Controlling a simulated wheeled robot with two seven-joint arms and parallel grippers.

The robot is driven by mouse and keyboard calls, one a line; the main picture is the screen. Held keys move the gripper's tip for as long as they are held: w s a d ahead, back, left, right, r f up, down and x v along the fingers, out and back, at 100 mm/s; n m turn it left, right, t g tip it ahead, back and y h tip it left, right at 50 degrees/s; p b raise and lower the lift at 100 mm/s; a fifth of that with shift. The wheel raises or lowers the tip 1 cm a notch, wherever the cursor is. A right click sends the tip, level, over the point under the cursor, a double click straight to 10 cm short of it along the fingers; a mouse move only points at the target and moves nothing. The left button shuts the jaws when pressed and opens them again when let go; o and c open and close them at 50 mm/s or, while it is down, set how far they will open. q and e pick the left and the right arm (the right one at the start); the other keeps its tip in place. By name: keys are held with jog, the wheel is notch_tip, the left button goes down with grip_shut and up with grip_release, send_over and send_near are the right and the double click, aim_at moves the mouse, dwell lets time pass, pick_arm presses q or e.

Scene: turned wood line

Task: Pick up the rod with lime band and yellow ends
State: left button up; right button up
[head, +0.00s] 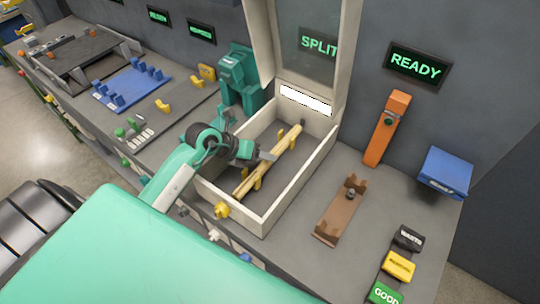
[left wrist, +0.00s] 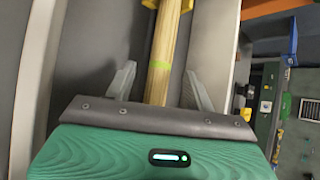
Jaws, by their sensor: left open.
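The pale wooden rod (head: 283,147) lies lengthwise inside the open cream box (head: 296,186), on yellow supports (head: 258,170). In the left wrist view, the rod (left wrist: 168,40) carries a thin lime band (left wrist: 160,65). Yellow ends cannot be made out on it. My left gripper (head: 268,155) is inside the box, over the middle of the rod. In the left wrist view, its open fingers (left wrist: 158,82) stand on either side of the rod near the band, with gaps. My right gripper is not in view.
The box walls surround the rod, and its raised lid (head: 262,45) stands at the back. A brown cradle (head: 338,212), an orange post (head: 387,128) and a blue bin (head: 445,170) are to the right. Labelled blocks, including a yellow one (head: 399,265), sit at the front right.

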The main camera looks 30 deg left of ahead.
pick_arm(q)
jog(key=shift+x, duration=0.95)
jog(key=shift+w+d+f, duration=0.1)
jog(key=shift+f, duration=0.05)
jog(key=c, duration=1.1)
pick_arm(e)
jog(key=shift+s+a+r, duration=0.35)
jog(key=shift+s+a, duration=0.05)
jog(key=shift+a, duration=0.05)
pick_arm(q)
jog(key=shift+c, duration=0.2)
